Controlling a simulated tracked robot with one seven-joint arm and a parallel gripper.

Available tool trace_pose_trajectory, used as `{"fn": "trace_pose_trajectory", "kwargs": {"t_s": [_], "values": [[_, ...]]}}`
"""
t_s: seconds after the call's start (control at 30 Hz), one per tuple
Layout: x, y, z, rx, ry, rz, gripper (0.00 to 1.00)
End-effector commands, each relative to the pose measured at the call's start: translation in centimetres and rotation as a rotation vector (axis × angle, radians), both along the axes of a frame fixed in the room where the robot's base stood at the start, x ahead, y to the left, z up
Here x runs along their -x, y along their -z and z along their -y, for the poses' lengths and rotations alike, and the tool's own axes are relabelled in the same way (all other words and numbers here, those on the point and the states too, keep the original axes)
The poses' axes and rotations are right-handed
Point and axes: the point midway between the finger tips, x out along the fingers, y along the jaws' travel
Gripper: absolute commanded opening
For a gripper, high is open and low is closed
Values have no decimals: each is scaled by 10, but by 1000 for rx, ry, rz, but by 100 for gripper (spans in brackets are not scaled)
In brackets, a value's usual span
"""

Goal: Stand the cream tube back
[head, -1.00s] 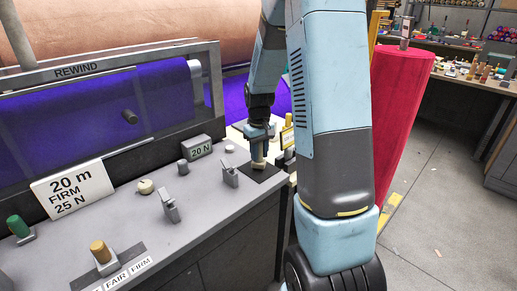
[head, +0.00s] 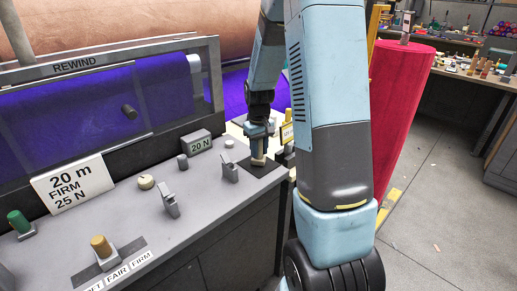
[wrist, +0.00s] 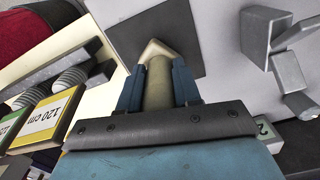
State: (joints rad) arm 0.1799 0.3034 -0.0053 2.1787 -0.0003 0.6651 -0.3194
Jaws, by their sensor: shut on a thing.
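The cream tube (wrist: 158,85) is held between the two blue fingers of my gripper (wrist: 158,92) in the wrist view. Its pale, pointed-looking end sticks out beyond the fingertips over a dark square pad (wrist: 185,30). In the head view my gripper (head: 259,150) points down at the far right of the grey console, and the tube's lower end (head: 258,161) shows under it. The tube looks roughly upright there, over or on the pad (head: 268,170); I cannot tell whether it touches. The fingers hide the tube's upper part.
A red felt roll (head: 398,110) stands to the right, beyond my arm.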

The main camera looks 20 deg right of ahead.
Motion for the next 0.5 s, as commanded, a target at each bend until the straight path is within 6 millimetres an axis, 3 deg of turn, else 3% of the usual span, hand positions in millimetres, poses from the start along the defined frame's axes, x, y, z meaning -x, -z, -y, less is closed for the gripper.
{"fn": "trace_pose_trajectory", "kwargs": {"t_s": [0.2, 0.23, 0.5], "values": [[0, 3, 0, 0, 0, 0, 0], [0, 3, 0, 0, 0, 0, 34], [0, 3, -1, 0, -1, 0, 60]]}}
